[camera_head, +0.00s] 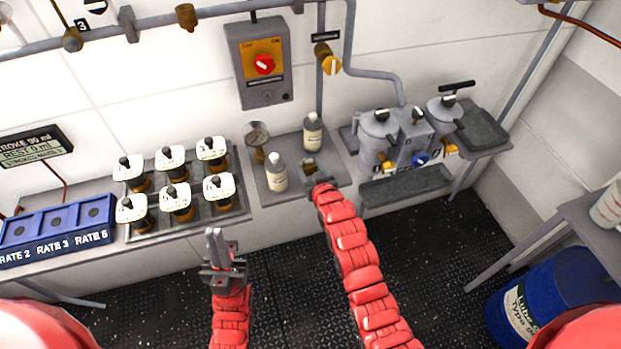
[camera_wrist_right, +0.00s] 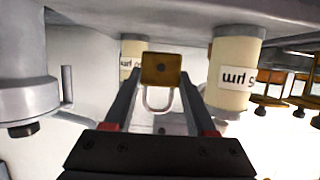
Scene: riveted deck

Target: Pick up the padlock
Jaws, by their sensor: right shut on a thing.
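The padlock has a brass body and a pale metal shackle. In the right wrist view the padlock (camera_wrist_right: 161,69) is between the fingertips of my right gripper (camera_wrist_right: 160,88), with its shackle pointing back toward the palm. My right gripper is shut on it. In the head view the right gripper (camera_head: 314,180) is at the grey bench beside two bottles, and the padlock (camera_head: 309,164) shows small just beyond it, partly hidden by the gripper. My left gripper (camera_head: 217,240) is over the dark floor in front of the bench; its fingers are together and nothing shows between them.
Two labelled bottles stand close by, one left of the right gripper (camera_head: 276,173) and one behind it (camera_head: 313,133). A gauge (camera_head: 257,134) stands behind. Capped jars sit in a tray (camera_head: 228,213) at left. A grey pump unit (camera_head: 412,140) stands at right.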

